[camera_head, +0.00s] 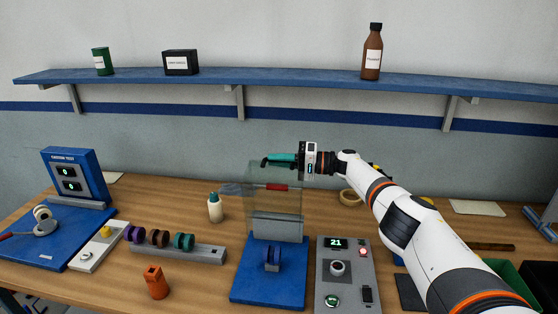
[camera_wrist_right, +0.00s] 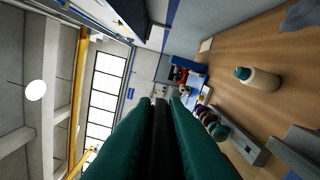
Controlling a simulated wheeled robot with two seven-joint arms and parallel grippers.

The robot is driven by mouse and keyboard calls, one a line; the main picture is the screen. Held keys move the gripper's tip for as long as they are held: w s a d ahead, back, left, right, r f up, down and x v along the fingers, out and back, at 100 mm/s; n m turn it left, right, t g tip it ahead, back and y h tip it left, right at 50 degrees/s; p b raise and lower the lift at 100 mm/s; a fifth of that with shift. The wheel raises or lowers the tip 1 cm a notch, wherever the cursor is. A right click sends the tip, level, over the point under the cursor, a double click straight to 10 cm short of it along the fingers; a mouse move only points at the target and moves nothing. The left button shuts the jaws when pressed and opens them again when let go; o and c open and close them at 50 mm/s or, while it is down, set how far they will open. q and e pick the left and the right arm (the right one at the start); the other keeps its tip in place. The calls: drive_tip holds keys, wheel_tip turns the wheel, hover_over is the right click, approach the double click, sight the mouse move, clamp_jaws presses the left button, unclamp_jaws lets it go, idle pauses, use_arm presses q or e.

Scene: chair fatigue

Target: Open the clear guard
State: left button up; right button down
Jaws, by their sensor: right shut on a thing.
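The clear guard (camera_head: 275,205) is a see-through panel standing up from a blue base plate (camera_head: 262,292) in the head view. It has a red strip (camera_head: 277,187) across it. In the right wrist view the teal fingers (camera_wrist_right: 158,105) are close together around a dark strip. My left gripper does not show.
A grey control box (camera_head: 345,280) reading 21 stands right of the base. A holder with several coloured rollers (camera_head: 180,252) and a white bottle (camera_head: 215,208) are to the left. An orange piece (camera_head: 155,282) stands in front. A blue shelf (camera_head: 300,85) spans the wall above.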

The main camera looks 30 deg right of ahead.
drive_tip(key=c, duration=1.5)
unclamp_jaws()
drive_tip(key=shift+o, duration=0.2)
drive_tip(key=b+v, duration=0.2)
drive_tip(key=v, duration=1)
drive_tip(key=shift+a, duration=0.1)
